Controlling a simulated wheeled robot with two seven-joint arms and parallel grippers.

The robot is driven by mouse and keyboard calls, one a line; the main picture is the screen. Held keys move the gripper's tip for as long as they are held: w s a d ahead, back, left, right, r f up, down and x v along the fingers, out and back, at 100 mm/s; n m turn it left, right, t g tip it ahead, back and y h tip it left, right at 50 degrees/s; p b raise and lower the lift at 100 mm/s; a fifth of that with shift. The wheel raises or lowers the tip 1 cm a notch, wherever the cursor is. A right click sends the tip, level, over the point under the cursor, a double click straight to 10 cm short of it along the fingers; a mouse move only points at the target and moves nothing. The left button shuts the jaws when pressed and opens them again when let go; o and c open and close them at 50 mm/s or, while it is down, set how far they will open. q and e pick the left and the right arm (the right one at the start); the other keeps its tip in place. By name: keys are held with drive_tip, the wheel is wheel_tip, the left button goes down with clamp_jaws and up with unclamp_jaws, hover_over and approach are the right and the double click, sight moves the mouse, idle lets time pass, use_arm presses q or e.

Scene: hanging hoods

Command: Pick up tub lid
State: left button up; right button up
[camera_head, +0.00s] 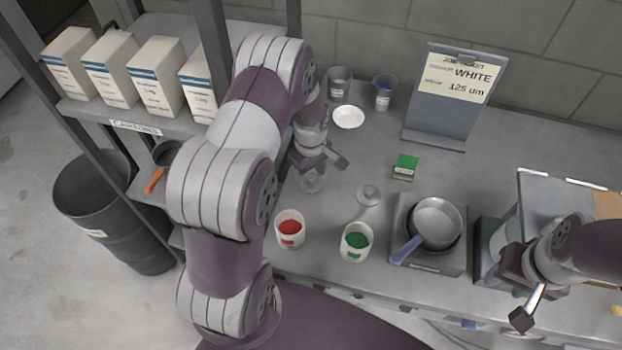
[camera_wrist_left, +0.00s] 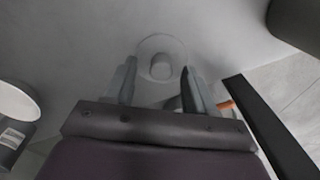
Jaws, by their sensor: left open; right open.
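A translucent tub lid with a round knob (camera_head: 311,182) lies on the bench just below my left gripper (camera_head: 318,166). In the left wrist view the lid (camera_wrist_left: 160,47) shows with its knob between the two fingers of my open left gripper (camera_wrist_left: 160,75). I cannot tell whether the fingers touch the knob. A second similar lid (camera_head: 369,194) lies to the right. A tub of red powder (camera_head: 290,232) and a tub of green powder (camera_head: 356,243) stand uncovered in front. My right gripper (camera_head: 528,303) is open and empty at the right, by the bench front.
A pan (camera_head: 435,225) sits on a scale-like base right of the tubs. A green block (camera_head: 405,167), white dish (camera_head: 348,117), two cups and a job ticket stand (camera_head: 443,105) are farther back. A shelf with cartons (camera_head: 155,75) and a bin (camera_head: 115,220) are left.

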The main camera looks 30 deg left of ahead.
use_arm(q)
drive_tip(key=shift+f, duration=0.25)
drive_tip(key=shift+s+r, duration=0.1)
drive_tip(key=shift+c, duration=0.3)
clamp_jaws()
